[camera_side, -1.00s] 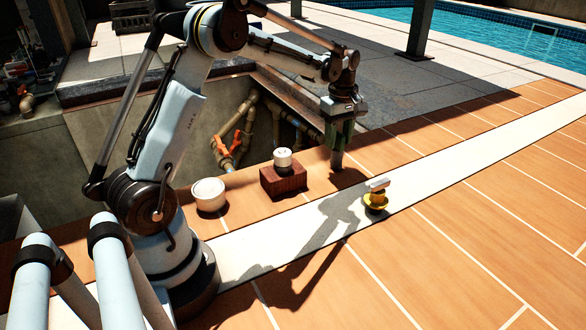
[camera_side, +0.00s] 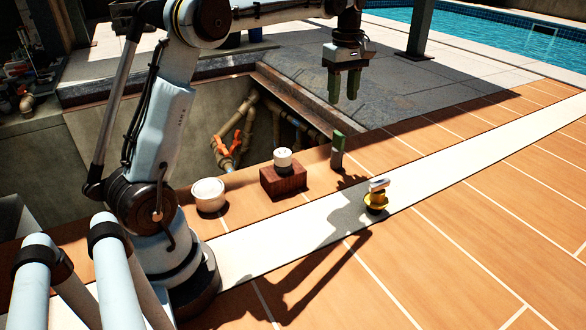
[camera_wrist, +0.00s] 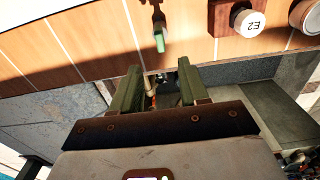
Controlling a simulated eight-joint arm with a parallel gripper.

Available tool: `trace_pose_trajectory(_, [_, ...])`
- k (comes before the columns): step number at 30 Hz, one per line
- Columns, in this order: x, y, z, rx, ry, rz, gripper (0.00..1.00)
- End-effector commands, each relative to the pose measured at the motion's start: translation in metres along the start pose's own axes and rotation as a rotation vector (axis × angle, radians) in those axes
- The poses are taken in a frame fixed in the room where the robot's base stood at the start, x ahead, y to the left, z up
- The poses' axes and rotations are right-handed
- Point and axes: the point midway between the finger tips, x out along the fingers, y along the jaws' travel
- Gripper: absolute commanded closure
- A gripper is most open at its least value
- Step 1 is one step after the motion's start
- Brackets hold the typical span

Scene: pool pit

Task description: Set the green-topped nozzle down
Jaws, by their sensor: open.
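The green-topped nozzle (camera_side: 337,150) stands upright on the orange tiles near the pit edge, right of the brick block. In the wrist view its green top (camera_wrist: 159,40) shows beyond my fingertips, apart from them. My gripper (camera_side: 344,100) is raised well above the nozzle, its two green fingers pointing down with a gap between them. In the wrist view my gripper (camera_wrist: 160,72) is open, and nothing is held between the fingers.
A brick block (camera_side: 284,182) carries a white cap (camera_side: 283,158) marked E2 in the wrist view. A white round tub (camera_side: 208,194) stands to its left. The open pit with pipes (camera_side: 237,130) lies behind.

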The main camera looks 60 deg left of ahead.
Motion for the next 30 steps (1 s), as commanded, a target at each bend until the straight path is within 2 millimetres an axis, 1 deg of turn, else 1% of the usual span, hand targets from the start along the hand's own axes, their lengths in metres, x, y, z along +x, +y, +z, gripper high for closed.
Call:
trace_pose_trajectory(2, [-0.004, -0.003, 0.006, 0.036, 0.004, 0.013, 0.56])
trace_pose_trajectory(5, [-0.011, -0.011, 0.020, 0.137, 0.019, 0.049, 0.56])
trace_pose_trajectory(9, [-0.019, -0.031, 0.049, 0.360, 0.060, 0.129, 0.56])
trace_pose_trajectory(14, [-0.019, -0.060, 0.081, 0.629, 0.124, 0.221, 0.56])
trace_pose_trajectory(19, [-0.009, -0.095, 0.111, 0.910, 0.212, 0.312, 0.56])
trace_pose_trajectory(24, [0.013, -0.131, 0.136, 1.181, 0.318, 0.394, 0.56])
trace_pose_trajectory(27, [0.028, -0.147, 0.147, 1.315, 0.380, 0.432, 0.56])
trace_pose_trajectory(30, [0.040, -0.159, 0.155, 1.416, 0.431, 0.460, 0.56])
